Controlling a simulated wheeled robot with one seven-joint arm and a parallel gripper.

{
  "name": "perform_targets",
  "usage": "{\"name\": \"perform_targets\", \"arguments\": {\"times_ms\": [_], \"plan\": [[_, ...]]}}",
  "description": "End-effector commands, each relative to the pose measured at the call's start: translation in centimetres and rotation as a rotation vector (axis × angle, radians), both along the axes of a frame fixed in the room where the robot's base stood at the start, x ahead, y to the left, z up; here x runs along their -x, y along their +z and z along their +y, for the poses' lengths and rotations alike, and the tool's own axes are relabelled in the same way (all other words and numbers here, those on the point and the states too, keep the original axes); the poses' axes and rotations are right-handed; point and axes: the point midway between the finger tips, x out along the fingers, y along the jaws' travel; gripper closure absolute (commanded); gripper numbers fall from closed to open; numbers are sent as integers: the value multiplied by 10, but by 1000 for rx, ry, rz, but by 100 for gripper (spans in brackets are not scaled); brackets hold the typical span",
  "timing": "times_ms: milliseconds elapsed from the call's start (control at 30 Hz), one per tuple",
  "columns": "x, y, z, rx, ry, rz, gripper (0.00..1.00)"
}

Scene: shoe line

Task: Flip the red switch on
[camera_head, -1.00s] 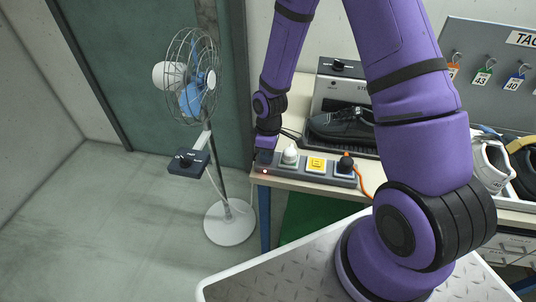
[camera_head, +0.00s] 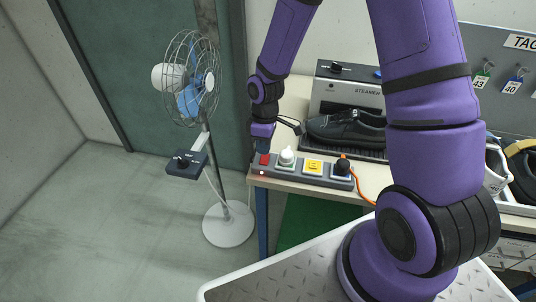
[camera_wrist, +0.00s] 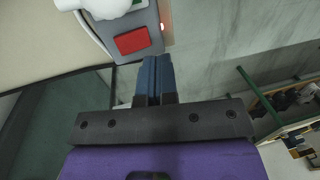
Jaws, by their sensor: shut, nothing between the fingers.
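The red switch (camera_head: 264,159) is at the left end of the grey power strip (camera_head: 328,180), which lies along the table's front edge. A small light (camera_head: 262,172) glows red beside it. In the wrist view the red switch (camera_wrist: 132,40) is fully in sight on the strip, with the lit lamp (camera_wrist: 163,26) next to it. My gripper (camera_head: 262,150) is just above the switch and seems apart from it. In the wrist view my gripper (camera_wrist: 158,58) has its blue fingers together, empty, their tips below the switch in the picture.
A white plug (camera_head: 287,157), a yellow socket piece (camera_head: 313,166) and a black plug (camera_head: 342,166) with an orange cord are on the strip. Behind it a black shoe (camera_head: 345,128) sits by the steamer (camera_head: 350,92). A standing fan (camera_head: 188,85) is at left; the floor there is open.

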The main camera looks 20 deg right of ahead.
Motion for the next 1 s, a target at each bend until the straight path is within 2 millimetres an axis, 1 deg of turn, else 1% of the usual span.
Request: {"name": "perform_targets", "arguments": {"times_ms": [33, 200, 400, 600, 833, 933, 1000], "plan": [[1, 10, 1, -1, -1, -4, 100], [5, 40, 4, 0, -1, -5, 100], [10, 68, 8, -1, 0, -4, 100], [12, 82, 9, -1, 1, -3, 100], [13, 88, 8, 5, -5, -6, 100], [15, 101, 4, 22, -32, -25, 100], [17, 115, -2, 41, -64, -47, 100]]}}
